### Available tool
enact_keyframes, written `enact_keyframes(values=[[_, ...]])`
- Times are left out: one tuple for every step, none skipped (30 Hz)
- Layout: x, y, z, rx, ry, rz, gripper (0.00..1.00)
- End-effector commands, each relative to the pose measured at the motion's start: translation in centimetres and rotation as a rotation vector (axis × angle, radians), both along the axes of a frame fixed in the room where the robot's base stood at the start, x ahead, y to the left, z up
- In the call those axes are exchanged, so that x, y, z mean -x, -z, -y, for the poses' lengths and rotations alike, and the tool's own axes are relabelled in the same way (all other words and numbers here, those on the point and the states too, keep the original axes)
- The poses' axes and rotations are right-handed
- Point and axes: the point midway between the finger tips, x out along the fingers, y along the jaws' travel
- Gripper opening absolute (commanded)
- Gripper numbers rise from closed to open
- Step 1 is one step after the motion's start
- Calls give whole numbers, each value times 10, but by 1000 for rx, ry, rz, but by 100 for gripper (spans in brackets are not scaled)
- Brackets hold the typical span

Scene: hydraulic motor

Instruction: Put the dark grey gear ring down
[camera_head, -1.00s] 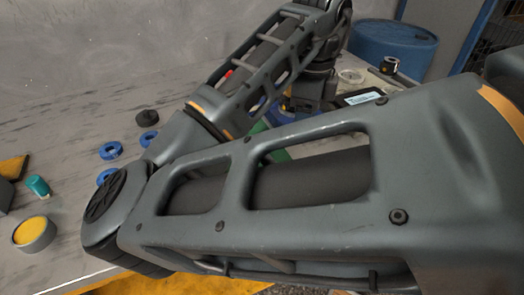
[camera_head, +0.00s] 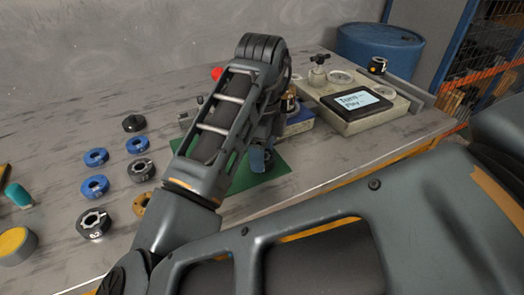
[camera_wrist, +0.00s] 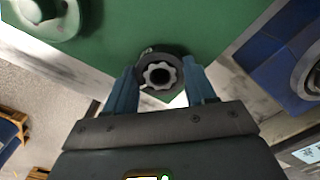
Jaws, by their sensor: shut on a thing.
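My gripper (camera_wrist: 160,80) has its two blue fingers on either side of the dark grey gear ring (camera_wrist: 160,57) and is shut on it. The ring has a toothed inner opening facing the wrist camera. It is over the edge of the green mat (camera_wrist: 120,38) in the wrist view; I cannot tell its height. In the head view my gripper (camera_head: 259,158) points down over the green mat (camera_head: 268,179), and the ring cannot be made out there.
Blue rings (camera_head: 95,187), dark rings (camera_head: 93,224) and a brown ring (camera_head: 140,205) lie at left. A blue block (camera_wrist: 280,72) is close to my gripper's right in the wrist view. A beige box (camera_head: 370,117) with a screen stands at right.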

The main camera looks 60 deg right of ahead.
Motion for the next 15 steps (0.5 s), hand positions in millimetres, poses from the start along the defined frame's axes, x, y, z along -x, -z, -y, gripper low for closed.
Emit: enact_keyframes(values=[[0,-1,0,0,0,1,11],[0,0,0,0,0,0,11],[0,0,0,0,0,0,11],[0,1,0,0,0,0,11],[0,2,0,0,0,0,11],[0,4,0,0,0,0,11],[0,4,0,0,0,0,56],[0,3,0,0,0,0,59],[0,3,0,0,0,0,62],[0,3,0,0,0,0,65],[0,3,0,0,0,0,68],[0,3,0,0,0,0,72],[0,3,0,0,0,0,75],[0,3,0,0,0,0,78],[0,3,0,0,0,0,80]])
